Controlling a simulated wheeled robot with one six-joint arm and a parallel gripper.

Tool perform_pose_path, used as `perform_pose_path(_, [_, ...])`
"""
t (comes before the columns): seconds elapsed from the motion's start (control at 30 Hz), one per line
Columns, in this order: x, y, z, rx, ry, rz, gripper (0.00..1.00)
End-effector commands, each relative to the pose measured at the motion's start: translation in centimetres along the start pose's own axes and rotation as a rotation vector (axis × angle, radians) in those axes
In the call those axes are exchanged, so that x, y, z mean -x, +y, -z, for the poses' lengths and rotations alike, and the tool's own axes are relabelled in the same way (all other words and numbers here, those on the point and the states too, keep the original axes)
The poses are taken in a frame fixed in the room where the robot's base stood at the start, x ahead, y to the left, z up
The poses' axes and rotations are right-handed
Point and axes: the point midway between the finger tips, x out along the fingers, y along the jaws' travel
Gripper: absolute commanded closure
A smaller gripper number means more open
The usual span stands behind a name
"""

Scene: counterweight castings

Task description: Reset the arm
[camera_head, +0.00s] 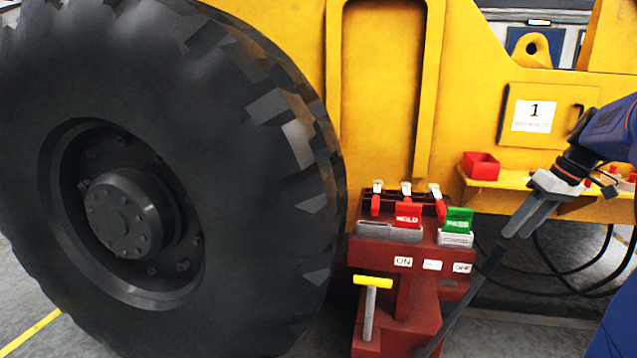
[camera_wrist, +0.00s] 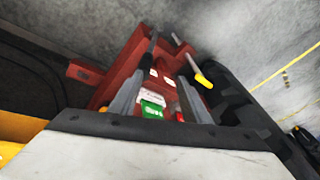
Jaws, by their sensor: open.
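My gripper (camera_head: 515,233) is at the right in the head view, pointing down and left, above and to the right of the red stand (camera_head: 398,310). Its two grey fingers are apart with nothing seen between them. In the wrist view my gripper (camera_wrist: 160,80) shows both fingers spread, with the red stand (camera_wrist: 120,72) beyond them. A long dark rod (camera_head: 462,305) runs from near the fingertips down to the floor side; I cannot tell whether it touches them.
A large black tyre (camera_head: 300,200) stands left of the stand. The yellow machine body (camera_head: 470,100) rises behind, with a red box (camera_head: 481,165) on its ledge. The stand carries a red tag (camera_head: 408,215), a green tag (camera_head: 458,220) and a yellow-handled tool (camera_head: 372,282). Black cables hang at the right.

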Motion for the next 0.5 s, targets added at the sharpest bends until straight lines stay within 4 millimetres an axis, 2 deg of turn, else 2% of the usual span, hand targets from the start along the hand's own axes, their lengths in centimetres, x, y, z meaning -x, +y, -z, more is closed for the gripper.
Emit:
perform_pose_path(0.03, [-0.5, -2.2, -0.2, 0.000, -0.009, -0.015, 0.57])
perform_pose_path(0.2, [-2.4, -8.1, -1.8, -0.036, -0.030, -0.073, 0.57])
perform_pose_path(0.5, [-5.8, -16.6, -6.6, -0.084, -0.025, -0.173, 0.57])
